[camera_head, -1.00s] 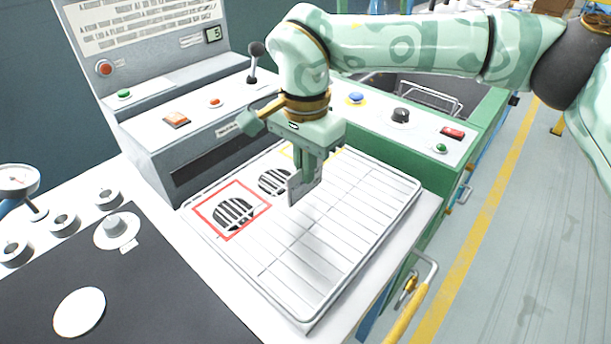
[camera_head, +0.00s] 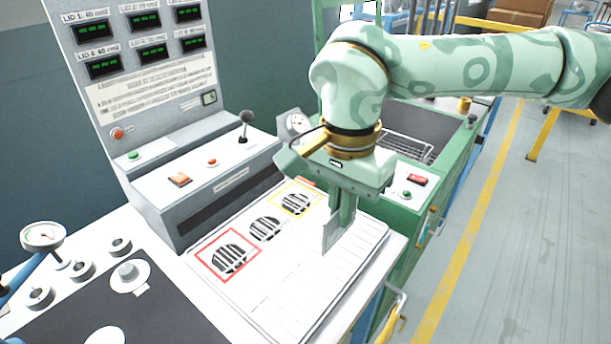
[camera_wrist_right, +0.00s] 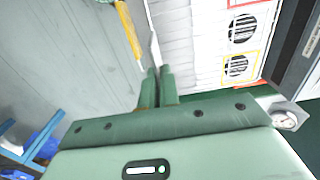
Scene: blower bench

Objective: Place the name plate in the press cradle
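My right gripper (camera_head: 338,215) is shut on a thin grey plate (camera_head: 330,238), which looks like the name plate. The plate hangs upright below the fingers, over the white wire-lined rack (camera_head: 310,305). In the right wrist view the fingers (camera_wrist_right: 158,88) are close together and the plate (camera_wrist_right: 154,48) shows nearly edge-on between their tips. I cannot tell whether its lower edge touches the rack. No part can be clearly made out as the press cradle. My left gripper is not in view.
Round slotted grilles lie on the rack's left, one in a red frame (camera_head: 203,257) and one in a yellow frame (camera_head: 278,203). A grey control console (camera_head: 222,178) stands behind. A dial gauge (camera_head: 296,124) is behind my right gripper. The rack's right part is clear.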

